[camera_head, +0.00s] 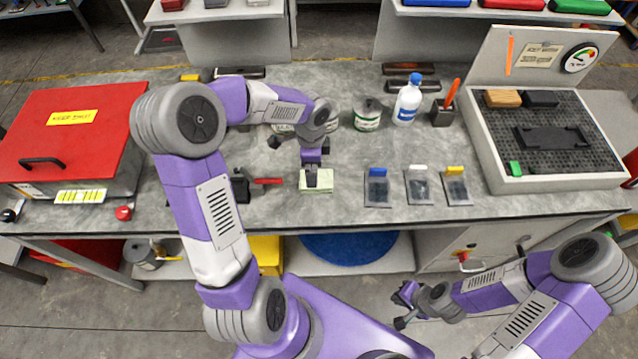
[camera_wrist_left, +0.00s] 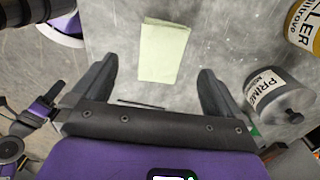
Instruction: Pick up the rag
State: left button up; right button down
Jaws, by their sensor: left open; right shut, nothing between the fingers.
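The rag is a pale green folded cloth (camera_head: 318,186) lying flat on the grey bench near its front edge. It also shows in the left wrist view (camera_wrist_left: 163,50), ahead of the fingers and between their lines. My left gripper (camera_head: 312,178) is open above the rag and hides part of it in the head view. In the left wrist view its two fingers (camera_wrist_left: 158,68) stand apart with nothing between them, and the rag looks clear of both. My right gripper (camera_head: 402,306) is shut and empty, low in front of the bench.
Right of the rag lie panels with blue (camera_head: 378,188), white (camera_head: 419,186) and yellow (camera_head: 457,187) tops. A labelled can (camera_head: 367,116), a white bottle (camera_head: 407,102) and a cup (camera_head: 442,115) stand behind. A red-lidded box (camera_head: 85,135) is left; a grated tray (camera_head: 480,140) is right.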

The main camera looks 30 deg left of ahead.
pick_arm(q)
jog(key=shift+s+f, duration=0.1)
jog(key=shift+f, duration=0.7)
jog(key=f, duration=0.1)
jog(key=f+b, duration=0.1)
jog(key=f, duration=0.1)
jog(key=w+d+f, duration=0.1)
jog(key=f, duration=0.1)
jog(key=shift+f, duration=0.2)
jog(key=shift+f+b, duration=0.3)
jog(key=shift+f, duration=0.2)
jog(key=c, duration=1.1)
jog(key=shift+o, duration=0.2)
notch_tip(320, 180, up, 10)
jog(key=p, duration=0.2)
